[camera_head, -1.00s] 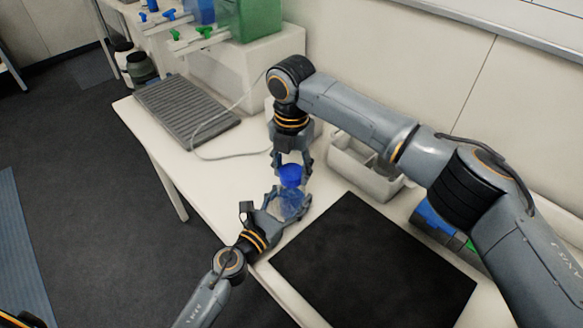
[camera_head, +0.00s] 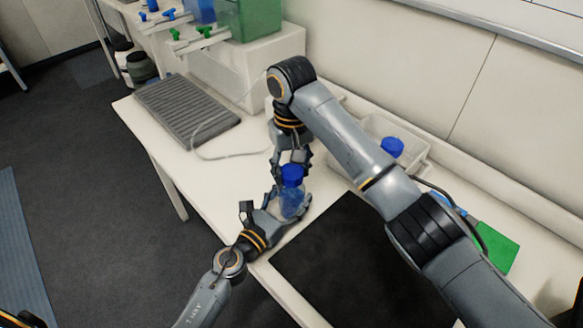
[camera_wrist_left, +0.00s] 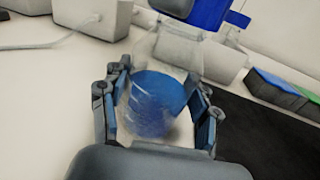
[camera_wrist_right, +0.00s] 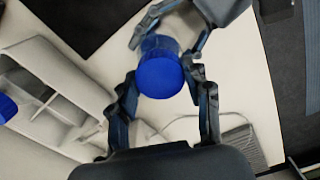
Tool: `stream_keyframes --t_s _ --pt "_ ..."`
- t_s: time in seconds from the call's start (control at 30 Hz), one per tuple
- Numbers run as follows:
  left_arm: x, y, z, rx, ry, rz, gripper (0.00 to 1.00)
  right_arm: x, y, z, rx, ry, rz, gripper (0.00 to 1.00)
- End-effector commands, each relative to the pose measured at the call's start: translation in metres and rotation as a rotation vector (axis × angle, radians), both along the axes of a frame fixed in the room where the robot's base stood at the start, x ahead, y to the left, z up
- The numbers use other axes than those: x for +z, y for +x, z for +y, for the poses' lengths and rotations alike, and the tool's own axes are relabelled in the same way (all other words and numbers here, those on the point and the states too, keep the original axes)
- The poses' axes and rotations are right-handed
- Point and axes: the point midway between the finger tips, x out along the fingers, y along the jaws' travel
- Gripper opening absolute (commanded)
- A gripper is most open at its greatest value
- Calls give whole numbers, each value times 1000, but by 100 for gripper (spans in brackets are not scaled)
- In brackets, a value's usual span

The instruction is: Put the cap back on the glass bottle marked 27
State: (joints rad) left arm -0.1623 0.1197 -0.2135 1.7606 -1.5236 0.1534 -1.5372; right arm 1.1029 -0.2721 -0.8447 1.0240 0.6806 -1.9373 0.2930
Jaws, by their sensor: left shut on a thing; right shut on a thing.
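A clear glass bottle (camera_head: 291,203) with blue contents stands upright over the table's near edge. My left gripper (camera_head: 287,198) is shut around its body. In the left wrist view the bottle (camera_wrist_left: 158,105) sits between both fingers. A blue screw cap (camera_head: 292,173) is at the bottle's mouth, in line with it. My right gripper (camera_head: 291,164) comes from above and is shut on the cap. The cap's round top (camera_wrist_right: 160,76) shows between its fingertips in the right wrist view. I cannot tell whether the cap is fully seated. No number is readable on the bottle.
A black mat (camera_head: 345,260) covers the table's near right. A white divided caddy (camera_head: 350,160) stands behind, with another blue cap (camera_head: 391,147) in it. A grey ribbed tray (camera_head: 187,108) and a cable lie left. A green-topped box (camera_head: 495,246) is at right.

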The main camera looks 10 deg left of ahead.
Motion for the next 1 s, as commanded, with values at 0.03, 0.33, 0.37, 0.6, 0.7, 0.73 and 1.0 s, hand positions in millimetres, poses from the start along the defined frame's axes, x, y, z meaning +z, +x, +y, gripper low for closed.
stream_keyframes --t_s 0.03,0.33,0.37,0.6,0.7,0.73,1.0 --pt "0 0 -1 -2 1 -1 0 -1 -1 1 -114 4 2 11" --pt "0 0 -1 -2 1 -1 0 0 0 0 -522 1 -1 11" --pt "0 0 -1 -2 1 -1 0 0 0 0 -530 1 -2 11" --pt "0 0 -1 -3 1 -1 0 0 1 0 -533 0 -3 11" --pt "0 0 -1 -3 1 -1 0 0 1 0 -532 0 -3 65" --pt "0 0 -1 -3 1 -1 0 0 1 0 -532 0 -3 71" --pt "0 0 -1 -2 0 -1 0 0 1 0 -530 0 -1 72"
